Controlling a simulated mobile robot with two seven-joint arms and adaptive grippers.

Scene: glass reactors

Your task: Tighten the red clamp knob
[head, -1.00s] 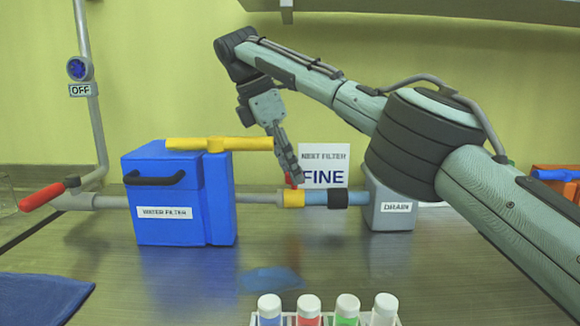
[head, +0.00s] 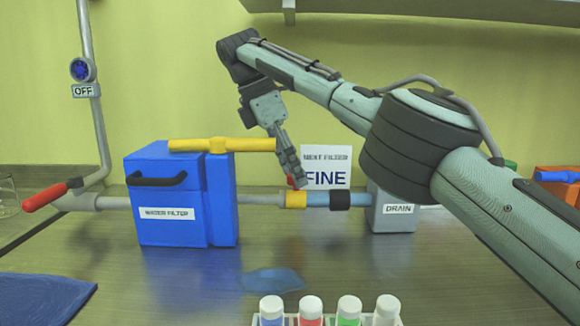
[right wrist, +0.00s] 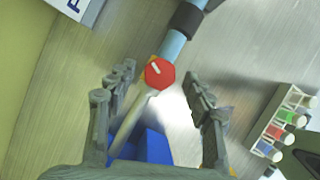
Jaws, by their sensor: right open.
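The red clamp knob (right wrist: 159,73) sits on a yellow collar on the pipe and has a white mark on its face. In the head view a little of its red (head: 291,181) shows beside my right gripper; the rest is hidden behind the fingers. The yellow collar (head: 296,200) joins the grey pipe to a light blue one. My right gripper (head: 297,180) points down at the knob. In the right wrist view its fingers (right wrist: 158,90) are wide apart on either side of the knob, with nothing between them touching it. My left gripper is not in view.
A grey drain box (head: 393,212) is on the right, and a FINE sign (head: 326,165) stands behind. Capped vials (head: 311,308) stand in front. A small puddle (head: 270,280) lies on the table.

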